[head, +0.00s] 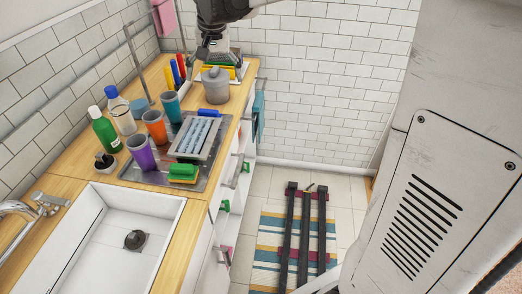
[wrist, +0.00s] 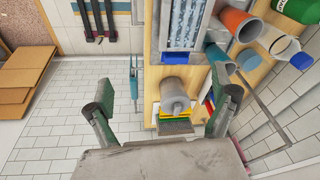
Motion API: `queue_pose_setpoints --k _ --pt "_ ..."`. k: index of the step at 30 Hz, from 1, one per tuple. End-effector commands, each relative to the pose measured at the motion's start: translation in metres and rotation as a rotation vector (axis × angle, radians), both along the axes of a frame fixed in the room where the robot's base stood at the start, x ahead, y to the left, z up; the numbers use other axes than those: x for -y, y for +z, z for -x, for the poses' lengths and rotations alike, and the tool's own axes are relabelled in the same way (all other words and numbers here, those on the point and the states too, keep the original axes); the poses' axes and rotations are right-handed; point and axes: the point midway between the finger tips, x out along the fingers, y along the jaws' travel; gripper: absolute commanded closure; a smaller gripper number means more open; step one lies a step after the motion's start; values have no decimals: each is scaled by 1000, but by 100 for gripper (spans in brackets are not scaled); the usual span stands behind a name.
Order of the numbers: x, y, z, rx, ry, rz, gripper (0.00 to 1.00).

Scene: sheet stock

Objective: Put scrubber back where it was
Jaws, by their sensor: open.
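The scrubber, seemingly the green and yellow sponge (head: 184,172), lies on the near end of the dark metal tray (head: 200,180) beside the sink. I cannot make it out in the wrist view. My gripper (head: 204,48) is at the top of the head view, above the far end of the counter and well away from the sponge. In the wrist view my gripper (wrist: 163,108) has its two fingers spread wide with nothing held between them. A grey lidded pot (wrist: 174,95) shows between and beyond the fingers; it also stands on the counter in the head view (head: 215,88).
Orange (head: 155,127), purple (head: 140,152) and teal (head: 170,106) cups and a grey rack (head: 196,138) stand on the tray. Bottles (head: 104,130) are along the wall. The white sink (head: 119,259) is in front. Floor right of the counter is mostly open, with a striped rug.

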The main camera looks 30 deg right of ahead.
Motion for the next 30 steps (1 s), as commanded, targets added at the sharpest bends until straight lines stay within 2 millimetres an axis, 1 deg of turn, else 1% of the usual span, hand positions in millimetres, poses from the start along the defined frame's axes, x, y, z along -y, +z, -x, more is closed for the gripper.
queue_pose_setpoints --k 1,6,10,14,18,20,24,27,30 --pt "0 5 18 18 17 4 8" --pt "0 15 68 82 79 23 8" --pt "0 17 106 129 125 40 8" --pt "0 14 143 178 172 59 8" --pt "0 5 183 229 220 82 8" --pt "0 -1 199 251 240 92 8" --pt "0 -16 233 302 287 119 8" --pt "0 -28 253 332 315 137 8" --pt "0 -38 266 355 336 150 8"
